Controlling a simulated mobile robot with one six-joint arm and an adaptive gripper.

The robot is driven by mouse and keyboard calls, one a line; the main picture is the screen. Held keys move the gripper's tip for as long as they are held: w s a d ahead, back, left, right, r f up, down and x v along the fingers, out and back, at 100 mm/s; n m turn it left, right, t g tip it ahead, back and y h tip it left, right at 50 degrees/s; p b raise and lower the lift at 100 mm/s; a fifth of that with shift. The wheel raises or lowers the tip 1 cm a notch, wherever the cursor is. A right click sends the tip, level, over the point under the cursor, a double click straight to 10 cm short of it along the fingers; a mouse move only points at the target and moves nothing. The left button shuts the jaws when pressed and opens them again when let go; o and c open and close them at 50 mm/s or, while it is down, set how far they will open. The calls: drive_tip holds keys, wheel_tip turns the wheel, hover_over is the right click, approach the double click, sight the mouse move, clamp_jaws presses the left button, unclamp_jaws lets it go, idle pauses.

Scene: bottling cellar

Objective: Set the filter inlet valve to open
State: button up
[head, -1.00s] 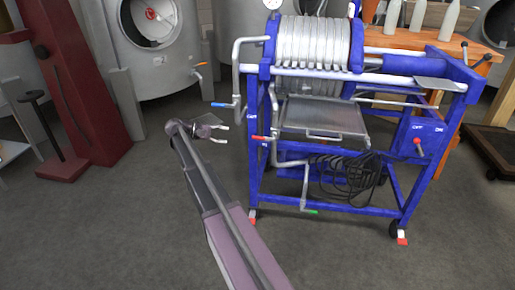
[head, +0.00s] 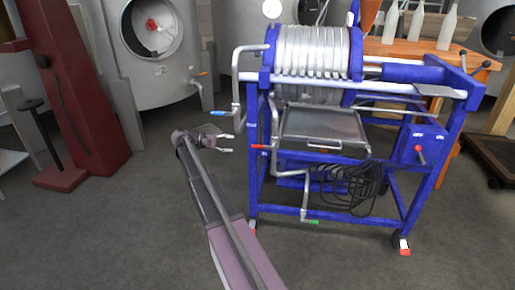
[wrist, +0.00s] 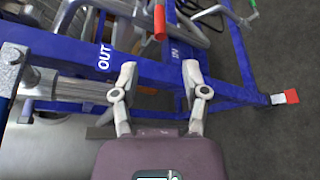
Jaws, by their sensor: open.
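The blue-framed plate filter (head: 312,62) stands right of centre in the head view. A red-handled valve (head: 259,147) sits on its left side, with the handle sticking out to the left. In the wrist view the red handle (wrist: 159,22) shows near an "IN" label (wrist: 175,53) on the blue frame, just beyond my fingertips. My gripper (head: 228,143) is open and empty, left of the red handle and apart from it. In the wrist view my gripper (wrist: 158,72) has its fingers spread, with the red handle between their lines.
A blue-handled valve (head: 219,113) sits above and left of the red one; a green-handled one (head: 311,221) is low on the frame. A grey tray (head: 322,128) lies under the plates. A dark red stand (head: 72,95) and steel tanks (head: 153,55) stand left. Floor between is clear.

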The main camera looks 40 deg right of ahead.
sight(252, 146)
drive_tip(key=b+x, duration=0.2)
drive_tip(key=x, duration=0.9)
drive_tip(key=shift+s+d+f, duration=0.1)
drive_tip(key=shift+s+d, duration=0.1)
drive_tip(key=shift+d, duration=0.15)
clamp_jaws()
